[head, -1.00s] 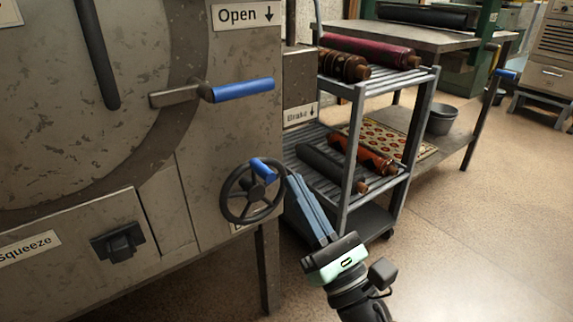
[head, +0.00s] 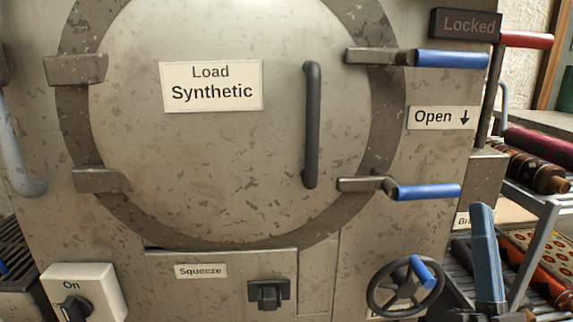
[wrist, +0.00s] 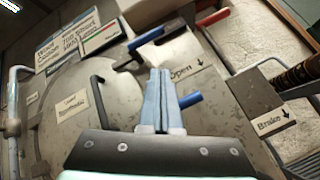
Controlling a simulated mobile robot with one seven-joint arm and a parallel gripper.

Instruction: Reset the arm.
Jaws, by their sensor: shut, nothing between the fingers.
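My gripper (head: 482,210) is at the lower right of the head view, its blue-grey fingers pointing up. The fingers are pressed together with nothing between them, as the wrist view (wrist: 159,72) also shows. In the head view they stand right of the handwheel (head: 405,287) with its blue knob, in front of the cart. No contact with the machine shows. My wrist is mostly cut off by the bottom edge of the head view.
The machine's round door (head: 230,130) fills the middle, with a black handle (head: 312,125). Blue-handled levers (head: 450,60) (head: 428,191) and a red lever (head: 525,40) stick out on the right. The rug cart (head: 545,215) stands at far right.

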